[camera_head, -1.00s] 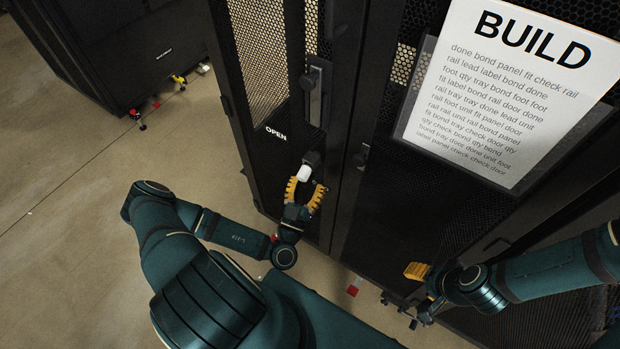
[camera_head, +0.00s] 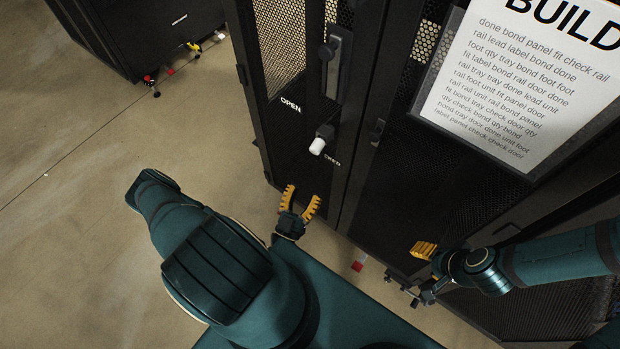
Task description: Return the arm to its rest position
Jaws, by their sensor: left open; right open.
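My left gripper (camera_head: 299,203) has yellow fingers spread apart. It is open and empty, low in front of the black rack door (camera_head: 300,160). A white-tipped knob (camera_head: 318,145) on that door is above the gripper and apart from it. My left arm is folded back, and its forearm is mostly hidden behind its upper links. My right gripper (camera_head: 424,262) is at the lower right, in front of the rack's lower part. One yellow finger shows clearly there; the other is hard to make out.
A door handle (camera_head: 334,65) sits above the knob, near the word OPEN. A BUILD sheet (camera_head: 525,85) hangs on the right-hand door. Another black cabinet (camera_head: 140,35) stands at the upper left. The floor (camera_head: 75,200) at the left is clear.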

